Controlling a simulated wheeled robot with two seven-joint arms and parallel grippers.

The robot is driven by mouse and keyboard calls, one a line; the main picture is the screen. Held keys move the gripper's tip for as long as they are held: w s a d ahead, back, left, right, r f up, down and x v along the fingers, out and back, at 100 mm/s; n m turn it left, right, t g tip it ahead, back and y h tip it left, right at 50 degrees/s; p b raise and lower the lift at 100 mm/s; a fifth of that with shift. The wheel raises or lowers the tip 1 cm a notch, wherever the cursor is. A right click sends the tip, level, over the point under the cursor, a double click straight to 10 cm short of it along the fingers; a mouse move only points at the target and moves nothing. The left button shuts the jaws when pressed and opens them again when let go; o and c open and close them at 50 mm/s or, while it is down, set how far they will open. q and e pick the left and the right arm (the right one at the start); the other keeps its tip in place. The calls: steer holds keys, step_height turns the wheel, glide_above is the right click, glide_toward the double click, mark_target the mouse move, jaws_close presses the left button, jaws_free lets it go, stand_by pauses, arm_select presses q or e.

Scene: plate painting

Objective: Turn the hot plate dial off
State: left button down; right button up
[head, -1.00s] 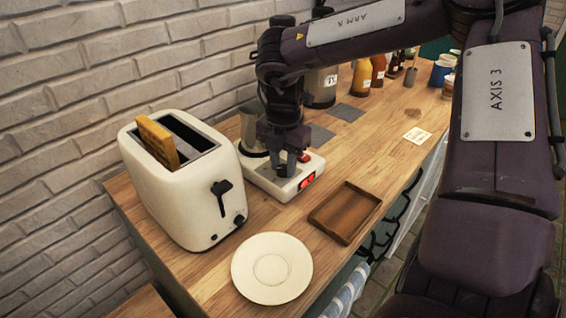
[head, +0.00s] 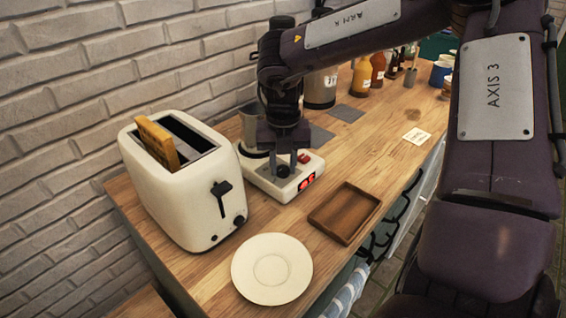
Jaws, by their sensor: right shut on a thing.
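The hot plate (head: 262,182) is a white box on the wooden counter, right of the toaster. Its dark round dial (head: 283,171) sits on top near the front. A red knob (head: 304,158) is beside it, and a red light glows on the front face. My right gripper (head: 284,160) points down over the hot plate, with its fingers around the dial and shut on it. The dial's pointer mark is too small to read. My left gripper is not in view.
A cream toaster (head: 185,195) with a bread slice (head: 158,143) stands close on the left. A white plate (head: 271,293) and a wooden tray (head: 345,196) lie in front. Bottles and a dark jar stand behind. The counter's right part is mostly clear.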

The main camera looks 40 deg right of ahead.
mark_target(283, 168)
steer(key=shift+w+r, duration=0.1)
steer(key=shift+r, duration=0.05)
steer(key=o, duration=1)
step_height(283, 168, up, 8)
steer(key=shift+f, duration=0.15)
stand_by(0.4)
